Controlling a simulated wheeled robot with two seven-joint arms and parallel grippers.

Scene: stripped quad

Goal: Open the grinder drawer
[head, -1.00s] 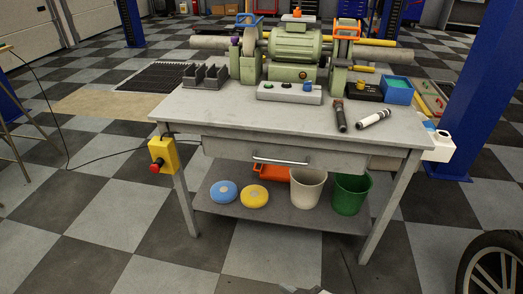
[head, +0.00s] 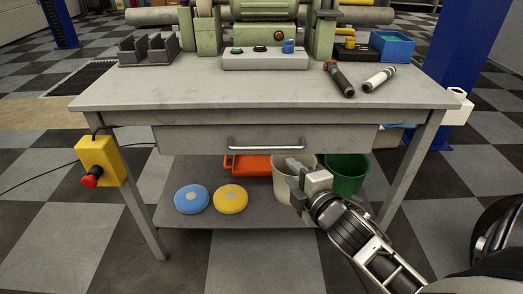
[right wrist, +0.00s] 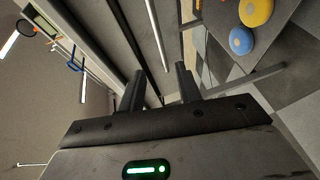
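The grinder drawer (head: 200,138) is a wide grey front under the bench top, and it looks shut. Its silver bar handle (head: 266,144) runs level across the middle. My right gripper (head: 296,182) is below and slightly right of the handle, in front of the white bin, apart from the drawer. In the right wrist view its two dark fingers (right wrist: 160,84) are spread with nothing between them. The handle (right wrist: 157,36) shows there as a bright bar ahead of the fingertips, roughly in line with the gap. My left gripper is not in view.
A yellow switch box (head: 99,157) hangs at the left leg.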

